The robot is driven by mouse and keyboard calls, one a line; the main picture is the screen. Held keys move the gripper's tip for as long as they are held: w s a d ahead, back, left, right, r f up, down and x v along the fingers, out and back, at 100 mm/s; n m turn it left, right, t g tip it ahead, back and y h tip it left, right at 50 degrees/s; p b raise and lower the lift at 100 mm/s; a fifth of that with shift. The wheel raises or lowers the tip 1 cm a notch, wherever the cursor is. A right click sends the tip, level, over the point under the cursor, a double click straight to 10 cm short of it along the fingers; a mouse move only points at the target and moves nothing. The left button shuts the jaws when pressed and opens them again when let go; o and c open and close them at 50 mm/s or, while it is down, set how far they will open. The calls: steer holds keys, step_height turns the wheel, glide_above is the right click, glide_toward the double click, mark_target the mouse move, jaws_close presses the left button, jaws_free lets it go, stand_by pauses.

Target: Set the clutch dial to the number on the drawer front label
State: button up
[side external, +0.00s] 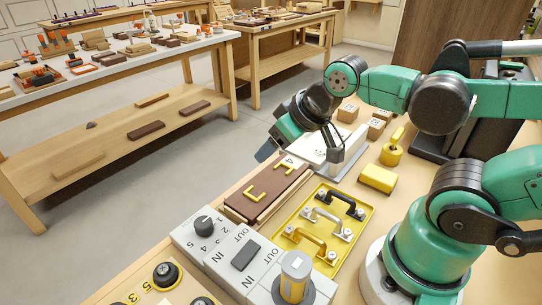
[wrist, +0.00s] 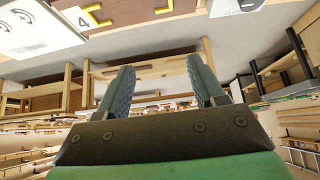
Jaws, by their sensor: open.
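A black knob dial (side external: 203,224) sits on a light grey panel, with numbers up to 5 around it. A second black dial (side external: 165,272) with yellow numbers is at the bottom left. I cannot tell which is the clutch dial, and neither pointer setting is clear. A white label reading 4 (wrist: 82,20) shows at the upper left of the wrist view, beside a brown panel with yellow brackets (wrist: 150,10). That brown-topped box (side external: 250,205) is mid-bench in the side view. My gripper (side external: 265,152) is open and empty above the bench's far edge; its spread fingers show in the wrist view (wrist: 162,75).
A grey OUT/IN switch (side external: 246,252) and a yellow cylinder (side external: 295,277) stand right of the grey dial. A yellow tray with handles (side external: 365,218), a yellow block (side external: 378,179), a yellow knobbed weight (side external: 391,154) and wooden cubes (side external: 348,111) lie behind.

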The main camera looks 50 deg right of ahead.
steer(key=shift+o, duration=0.3)
steer(key=shift+w+a+r+n+g, duration=0.1)
steer(key=shift+w+a+n+g, duration=0.2)
steer(key=shift+n, duration=0.3)
steer(key=n+g, duration=0.6)
steer(key=n, duration=1.2)
glide_above(203, 222)
steer(key=f, duration=0.4)
steer(key=shift+d, duration=0.2)
steer(key=shift+a+f+n+g, duration=0.2)
steer(key=shift+f+n+g, duration=0.1)
steer(key=shift+n, duration=0.2)
steer(key=shift+f, duration=2.7)
jaws_close()
